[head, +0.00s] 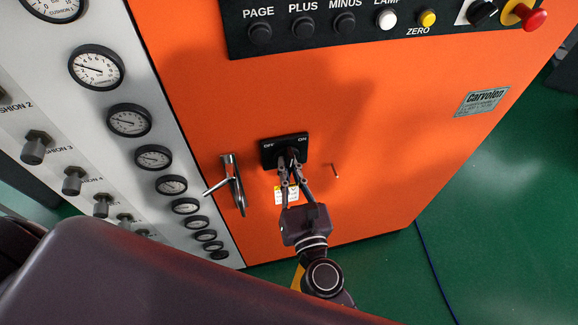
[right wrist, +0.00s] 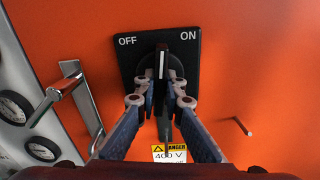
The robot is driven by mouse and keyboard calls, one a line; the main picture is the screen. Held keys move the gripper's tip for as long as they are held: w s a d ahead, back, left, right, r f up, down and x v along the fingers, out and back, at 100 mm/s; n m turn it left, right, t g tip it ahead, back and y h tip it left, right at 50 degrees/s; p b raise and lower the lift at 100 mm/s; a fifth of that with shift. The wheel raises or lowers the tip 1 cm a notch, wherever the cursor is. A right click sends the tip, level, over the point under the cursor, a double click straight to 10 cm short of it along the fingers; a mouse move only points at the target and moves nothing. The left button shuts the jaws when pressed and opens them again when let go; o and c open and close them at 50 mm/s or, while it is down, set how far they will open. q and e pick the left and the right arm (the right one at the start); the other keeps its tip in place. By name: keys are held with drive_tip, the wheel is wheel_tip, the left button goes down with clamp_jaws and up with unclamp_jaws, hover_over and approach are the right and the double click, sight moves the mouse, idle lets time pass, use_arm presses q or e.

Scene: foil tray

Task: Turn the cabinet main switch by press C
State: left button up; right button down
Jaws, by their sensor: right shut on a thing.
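The cabinet main switch is a black square plate (head: 270,157) marked OFF on the left and ON on the right, on the orange cabinet front. It also shows in the right wrist view (right wrist: 130,62). Its black knob (right wrist: 162,62) has a white line that stands about upright, between the two labels. My right gripper (head: 290,176) is at the switch, with its two fingers on either side of the knob and shut on it. The fingers hide the knob's lower part. My left gripper is not in view.
A metal door handle (head: 233,185) is left of the switch. A small peg (head: 336,171) sticks out to the right. A yellow warning label (right wrist: 168,153) is below. Gauges (head: 154,157) line the grey panel, and black buttons (head: 303,28) the top panel.

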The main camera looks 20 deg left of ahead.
drive_tip(key=m+b, duration=0.1)
drive_tip(key=m, duration=0.2)
drive_tip(key=shift+m, duration=0.3)
drive_tip(key=shift+m+b, duration=0.45)
drive_tip(key=shift+m, duration=1.35)
drive_tip(key=shift+a, duration=0.1)
drive_tip(key=c, duration=2)
unclamp_jaws()
